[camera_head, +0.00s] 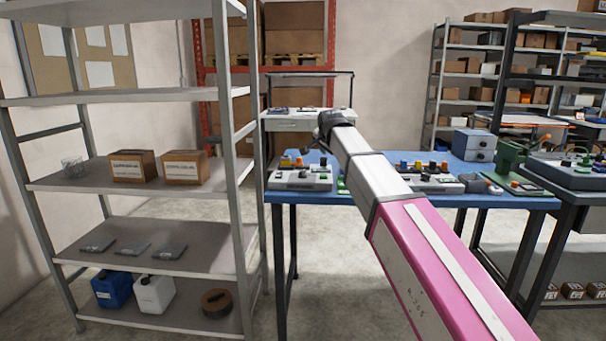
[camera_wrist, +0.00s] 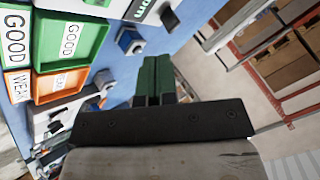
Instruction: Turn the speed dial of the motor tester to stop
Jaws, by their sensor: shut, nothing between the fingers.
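My gripper (camera_wrist: 156,62) shows in the wrist view with its two green fingers together and nothing between them. In the wrist view the fingers point over a blue surface beside several dark knobs, one of them a blocky knob (camera_wrist: 130,42). I cannot tell which unit is the motor tester, and no speed dial can be made out for certain. In the head view a grey control unit (camera_head: 300,180) stands at the left of the blue table, and another grey unit (camera_head: 430,184) stands partly behind my arm. My gripper is not clearly visible in the head view.
Green and orange bins marked GOOD (camera_wrist: 70,42) and WEAK lie close at the left of the wrist view. The blue table (camera_head: 315,198) also bears a drawer box (camera_head: 474,146). A grey shelf rack (camera_head: 145,93) stands left of the table.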

